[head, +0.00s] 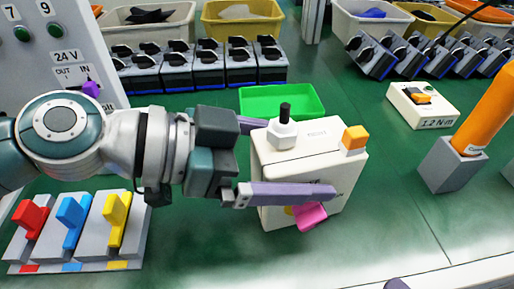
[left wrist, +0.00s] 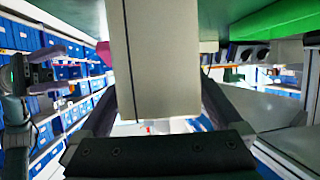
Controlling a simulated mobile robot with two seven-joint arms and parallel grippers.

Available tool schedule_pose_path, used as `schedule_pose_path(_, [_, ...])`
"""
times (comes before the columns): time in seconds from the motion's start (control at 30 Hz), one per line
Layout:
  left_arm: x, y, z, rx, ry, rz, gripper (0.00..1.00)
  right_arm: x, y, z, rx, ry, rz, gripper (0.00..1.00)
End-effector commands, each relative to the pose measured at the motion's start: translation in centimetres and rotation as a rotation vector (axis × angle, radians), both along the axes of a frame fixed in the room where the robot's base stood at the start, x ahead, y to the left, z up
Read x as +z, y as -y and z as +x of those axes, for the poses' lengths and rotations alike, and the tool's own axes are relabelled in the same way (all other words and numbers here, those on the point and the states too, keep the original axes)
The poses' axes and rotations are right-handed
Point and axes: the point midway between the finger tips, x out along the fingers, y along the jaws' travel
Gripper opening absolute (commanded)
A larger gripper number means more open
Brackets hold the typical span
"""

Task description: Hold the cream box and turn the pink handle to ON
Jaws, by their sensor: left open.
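The cream box (head: 300,165) stands on the green table in the middle of the head view. A black-tipped white post and an orange block are on its top. The pink handle (head: 311,215) sticks out low on its near face, with a bit of yellow beside it. My left gripper (head: 298,160) is open, with one lavender finger along the near face, just above the handle, and the other behind the box, partly hidden. In the left wrist view the box (left wrist: 160,60) stands between the fingers. A small lavender tip at the bottom edge may be my right gripper (head: 397,284).
A red, blue and yellow lever unit (head: 75,235) stands at the left front. A green tray (head: 282,98) lies behind the box. An orange cylinder in a grey holder (head: 450,165) and a small cream unit (head: 422,105) are at the right.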

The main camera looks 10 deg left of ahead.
Motion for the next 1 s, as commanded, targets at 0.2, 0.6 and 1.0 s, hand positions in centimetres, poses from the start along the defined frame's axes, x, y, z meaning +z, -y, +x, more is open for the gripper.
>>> schedule_pose_path(0.2, [-0.51,1.20,0.57,-0.001,0.002,0.001,1.00,0.01,0.00,0.00,0.000,0.000,0.000,0.50])
schedule_pose_path(0.6, [-0.55,1.22,0.56,-0.002,0.001,0.002,0.82,0.00,0.00,0.00,0.000,0.000,0.000,0.50])
schedule_pose_path(1.0, [-0.56,1.20,0.55,0.000,0.000,0.001,0.37,0.00,0.00,0.00,0.000,0.000,0.000,0.50])
